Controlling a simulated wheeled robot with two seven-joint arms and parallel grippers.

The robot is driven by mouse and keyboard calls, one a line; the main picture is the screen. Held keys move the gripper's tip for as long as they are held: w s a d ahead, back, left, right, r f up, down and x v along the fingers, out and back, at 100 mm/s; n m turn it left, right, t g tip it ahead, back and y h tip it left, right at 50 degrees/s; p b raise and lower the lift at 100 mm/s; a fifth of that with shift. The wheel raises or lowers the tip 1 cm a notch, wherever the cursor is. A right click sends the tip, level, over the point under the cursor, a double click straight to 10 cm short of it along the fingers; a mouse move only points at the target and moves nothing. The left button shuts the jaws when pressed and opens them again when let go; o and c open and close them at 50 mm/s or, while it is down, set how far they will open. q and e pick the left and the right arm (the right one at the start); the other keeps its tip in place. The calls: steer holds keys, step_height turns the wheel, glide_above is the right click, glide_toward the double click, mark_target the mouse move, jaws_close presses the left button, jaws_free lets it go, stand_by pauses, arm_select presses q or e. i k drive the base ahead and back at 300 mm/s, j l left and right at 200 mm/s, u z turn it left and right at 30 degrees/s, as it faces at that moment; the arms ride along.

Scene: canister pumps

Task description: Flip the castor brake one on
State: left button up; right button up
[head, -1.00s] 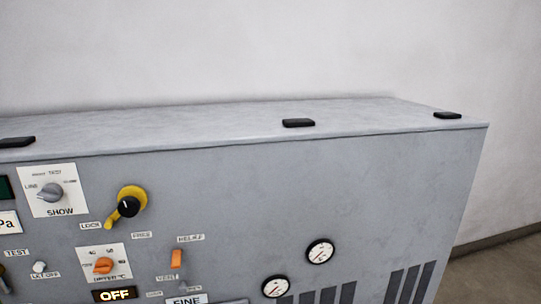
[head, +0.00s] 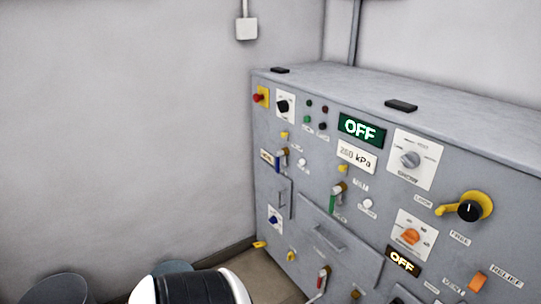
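The grey machine cabinet (head: 420,160) fills the right half of the head view, with its control panel seen at an angle. No label that reads as castor brake one can be made out. Small yellow levers sit low on the panel, one at the lower left corner (head: 260,244) and another to its right (head: 291,256). I cannot tell whether either is the castor brake, or its setting. Neither gripper is in view.
The panel carries a lit green OFF display (head: 361,130), a lower OFF display (head: 402,261), a black knob on a yellow lever (head: 470,210) and a red-handled lever (head: 322,279). Walls stand behind and left. Grey round-topped shapes (head: 62,288) show at lower left.

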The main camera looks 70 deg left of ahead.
mark_target(261, 245)
steer(key=u, duration=2.2)
steer(key=i+j+z, duration=0.1)
steer(key=z, duration=0.35)
steer(key=i+j+z, duration=0.1)
steer(key=z, duration=0.35)
steer(key=i+j+z, duration=0.15)
steer(key=j, duration=0.35)
steer(key=i+j+z, duration=0.2)
steer(key=j, duration=0.3)
steer(key=i+j+z, duration=0.15)
steer(key=j, duration=0.4)
steer(key=j+z, duration=0.15)
steer(key=j, duration=0.35)
steer(key=i+j, duration=0.1)
steer(key=j, duration=0.5)
steer(key=i, duration=0.05)
